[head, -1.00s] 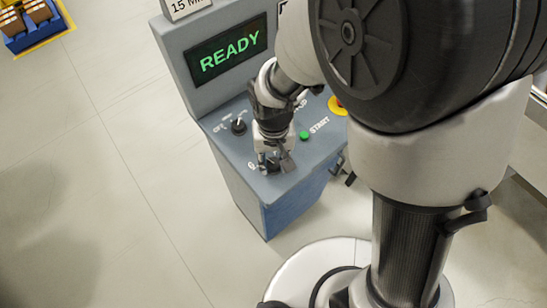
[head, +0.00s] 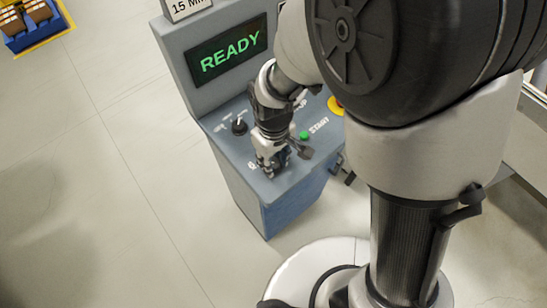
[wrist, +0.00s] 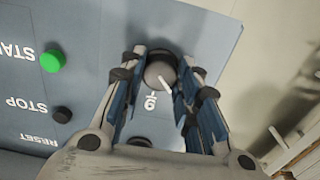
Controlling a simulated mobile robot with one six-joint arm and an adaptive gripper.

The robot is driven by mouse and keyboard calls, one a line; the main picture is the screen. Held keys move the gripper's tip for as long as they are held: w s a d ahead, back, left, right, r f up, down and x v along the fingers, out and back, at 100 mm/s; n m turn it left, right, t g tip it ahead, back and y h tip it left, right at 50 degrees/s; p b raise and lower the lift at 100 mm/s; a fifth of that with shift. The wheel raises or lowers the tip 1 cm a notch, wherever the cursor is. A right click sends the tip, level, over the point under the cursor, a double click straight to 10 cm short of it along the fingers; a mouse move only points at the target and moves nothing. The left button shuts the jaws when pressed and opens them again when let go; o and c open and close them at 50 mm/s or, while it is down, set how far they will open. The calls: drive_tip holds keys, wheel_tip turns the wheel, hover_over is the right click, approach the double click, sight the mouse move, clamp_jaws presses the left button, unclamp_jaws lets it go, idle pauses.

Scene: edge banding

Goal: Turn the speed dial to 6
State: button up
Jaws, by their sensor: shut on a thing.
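The speed dial (wrist: 158,73) is a round dark knob with a white pointer line, near the panel's edge in the wrist view. My gripper (wrist: 160,66) has its two fingers on either side of the knob and is shut on it. The pointer slants down and to the right in the wrist view. A white printed digit (wrist: 150,102), upside down and apparently a 6, lies just below the knob, a little left of the pointer's tip. In the head view my gripper (head: 272,168) hides the dial at the front of the panel.
The grey control panel (head: 222,146) carries a selector knob (head: 239,127), a green start button (head: 304,135) and a yellow-based button (head: 335,105). A dark stop button (wrist: 62,114) shows in the wrist view. The display (head: 228,51) reads READY. Open floor lies left.

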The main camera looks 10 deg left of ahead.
sight(273, 163)
idle(0.3)
drive_tip(key=o, duration=1.1)
wheel_tip(273, 163, up, 12)
